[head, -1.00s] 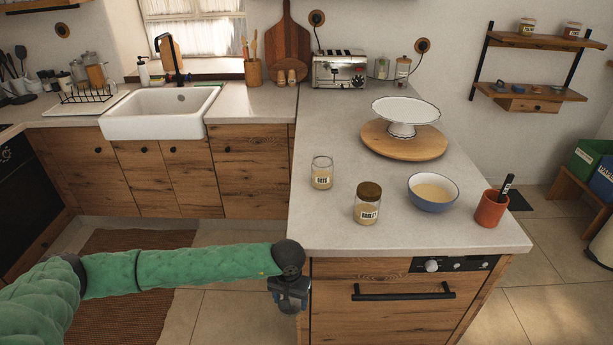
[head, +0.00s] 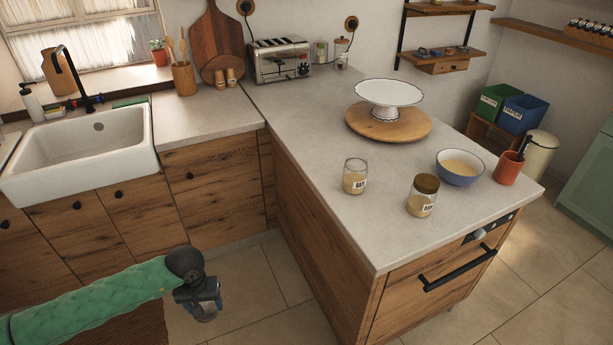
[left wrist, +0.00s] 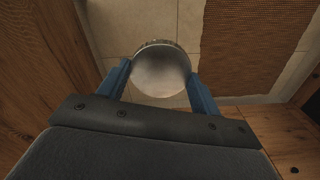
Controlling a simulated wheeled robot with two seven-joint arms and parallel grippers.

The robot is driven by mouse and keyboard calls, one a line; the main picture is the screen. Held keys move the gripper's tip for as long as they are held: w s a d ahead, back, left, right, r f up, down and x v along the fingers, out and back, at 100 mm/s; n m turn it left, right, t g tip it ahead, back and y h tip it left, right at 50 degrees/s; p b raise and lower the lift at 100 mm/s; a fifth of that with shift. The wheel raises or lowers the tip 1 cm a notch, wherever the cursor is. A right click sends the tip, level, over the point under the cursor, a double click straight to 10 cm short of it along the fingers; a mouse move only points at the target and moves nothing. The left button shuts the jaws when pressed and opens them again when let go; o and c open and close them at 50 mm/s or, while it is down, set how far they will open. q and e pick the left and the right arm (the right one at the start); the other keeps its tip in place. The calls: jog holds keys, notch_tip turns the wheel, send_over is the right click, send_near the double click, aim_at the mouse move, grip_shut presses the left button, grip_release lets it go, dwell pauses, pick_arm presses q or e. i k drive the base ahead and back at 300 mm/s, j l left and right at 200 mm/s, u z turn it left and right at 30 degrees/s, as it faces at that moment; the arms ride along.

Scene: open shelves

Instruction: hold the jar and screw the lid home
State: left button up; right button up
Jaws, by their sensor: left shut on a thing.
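My left gripper (head: 202,300) hangs over the floor, left of the counter's end. Its blue fingers (left wrist: 158,84) are shut on a round, pale grey thing (left wrist: 160,70), smooth and shiny, with a darker rim. I cannot tell whether it is a lid or a jar. On the counter stands a glass jar (head: 355,177) with pale contents and a label, upright, with no lid visible on it. My right gripper is out of view.
The counter (head: 300,150) also bears a blue bowl (head: 460,168), a red cup (head: 508,168), a white cake stand (head: 389,92) on a round board and a toaster (head: 279,60). The counter's front left is bare. A white sink (head: 80,150) is at left.

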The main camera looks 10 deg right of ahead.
aim_at(355, 170)
jog(key=i+j, duration=0.1)
jog(key=j, duration=0.95)
jog(key=i+j, duration=0.15)
jog(key=j, duration=0.4)
jog(key=z, duration=1.25)
